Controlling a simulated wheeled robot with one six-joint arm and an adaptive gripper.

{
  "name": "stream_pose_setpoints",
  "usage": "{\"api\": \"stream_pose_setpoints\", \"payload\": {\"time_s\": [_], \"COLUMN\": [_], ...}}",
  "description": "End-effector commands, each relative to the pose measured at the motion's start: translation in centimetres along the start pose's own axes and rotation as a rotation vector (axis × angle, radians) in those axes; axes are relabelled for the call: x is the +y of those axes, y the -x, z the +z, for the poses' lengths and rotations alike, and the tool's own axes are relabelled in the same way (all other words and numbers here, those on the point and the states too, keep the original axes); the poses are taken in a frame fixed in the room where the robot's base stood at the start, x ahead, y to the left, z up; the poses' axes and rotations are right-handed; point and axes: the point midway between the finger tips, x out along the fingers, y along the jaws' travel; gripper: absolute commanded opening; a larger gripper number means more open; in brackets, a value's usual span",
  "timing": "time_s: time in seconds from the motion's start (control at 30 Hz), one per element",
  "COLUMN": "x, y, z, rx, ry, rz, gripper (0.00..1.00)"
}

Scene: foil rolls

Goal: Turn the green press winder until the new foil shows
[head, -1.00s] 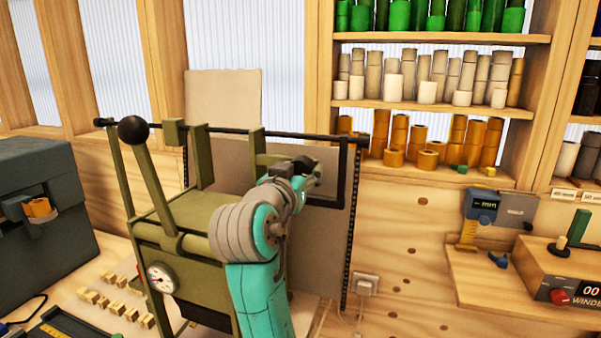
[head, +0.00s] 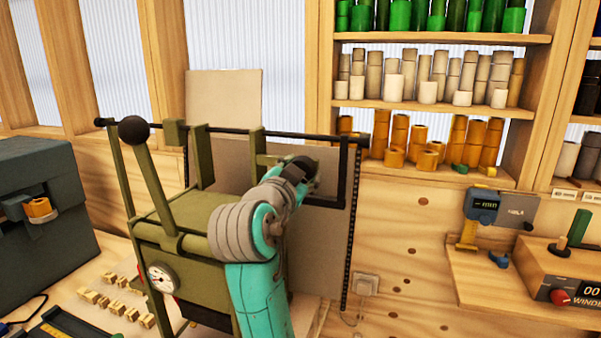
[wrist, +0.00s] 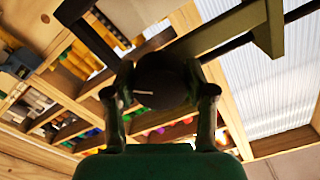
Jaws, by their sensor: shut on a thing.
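The olive-green press (head: 190,262) stands on the bench left of centre in the head view. It has a lever with a black ball (head: 133,130) and a round gauge (head: 161,278). My gripper (head: 306,170) is at the upper right of the press, by its black bar. In the wrist view my gripper (wrist: 160,100) is shut on a dark round winder knob (wrist: 160,74), with a finger on each side. The knob has a short pale mark near its middle. In the head view my arm mostly hides the knob, and I see no foil clearly on the press.
Shelves (head: 430,112) with green, cream and orange rolls are behind on the right. A dark cabinet (head: 40,240) stands at the left. Small wooden blocks (head: 118,308) lie in front of the press. A side shelf (head: 475,285) holds a winder box.

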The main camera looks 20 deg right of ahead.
Motion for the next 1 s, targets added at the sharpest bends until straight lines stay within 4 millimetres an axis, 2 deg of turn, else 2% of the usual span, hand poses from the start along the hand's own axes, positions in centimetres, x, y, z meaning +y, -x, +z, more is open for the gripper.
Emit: {"api": "stream_pose_setpoints", "payload": {"time_s": [1.0], "x": [-0.21], "y": [0.00], "z": [-0.06], "rx": [-0.001], "ry": [-0.943], "rz": [0.001], "gripper": [0.20]}}
